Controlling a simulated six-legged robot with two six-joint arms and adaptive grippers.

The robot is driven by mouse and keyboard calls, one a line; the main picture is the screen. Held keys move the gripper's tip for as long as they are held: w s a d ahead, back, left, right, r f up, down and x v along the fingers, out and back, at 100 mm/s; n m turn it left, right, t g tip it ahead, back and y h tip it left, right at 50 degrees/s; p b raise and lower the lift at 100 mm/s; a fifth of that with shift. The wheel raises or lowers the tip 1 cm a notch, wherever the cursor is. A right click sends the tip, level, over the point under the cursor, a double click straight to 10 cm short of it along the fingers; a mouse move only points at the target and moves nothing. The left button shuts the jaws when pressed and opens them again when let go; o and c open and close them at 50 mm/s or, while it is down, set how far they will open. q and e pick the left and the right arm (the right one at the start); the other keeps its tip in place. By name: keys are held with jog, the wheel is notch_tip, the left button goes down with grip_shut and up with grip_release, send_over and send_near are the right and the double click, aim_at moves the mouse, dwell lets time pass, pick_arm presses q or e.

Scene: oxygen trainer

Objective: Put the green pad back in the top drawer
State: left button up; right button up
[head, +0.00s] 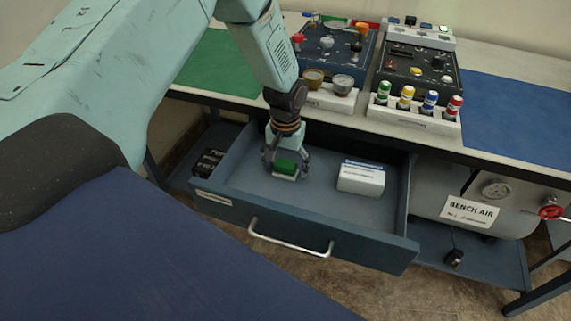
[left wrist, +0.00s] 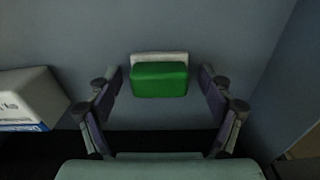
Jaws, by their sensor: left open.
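The green pad (head: 286,167) lies inside the open top drawer (head: 300,215), left of its middle, and a pale layer shows along its edge. In the left wrist view the green pad (left wrist: 159,80) sits between the spread fingers, with gaps on both sides. My left gripper (head: 286,165) reaches down into the drawer around the pad. Its fingers (left wrist: 160,85) are open and do not touch the pad in the wrist view. My right gripper is not in view.
A white box (head: 361,178) lies in the drawer to the right of the pad; it also shows in the left wrist view (left wrist: 28,98). The drawer walls (left wrist: 275,75) stand close around. The bench top above holds a control panel (head: 418,70) and coloured canisters (head: 406,98).

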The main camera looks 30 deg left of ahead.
aim_at(284, 165)
pick_arm(q)
jog(key=shift+w+r+b, duration=0.1)
jog(key=shift+r+b, duration=0.1)
jog(key=shift+b, duration=0.3)
jog(key=r, duration=0.2)
jog(key=r+p, duration=0.1)
jog(key=r, duration=0.1)
jog(key=s+r+p, duration=0.1)
jog(key=r, duration=0.2)
jog(key=shift+d+r, duration=0.1)
jog(key=shift+d, duration=0.05)
jog(key=shift+r, duration=0.3)
jog(key=shift+s, duration=0.1)
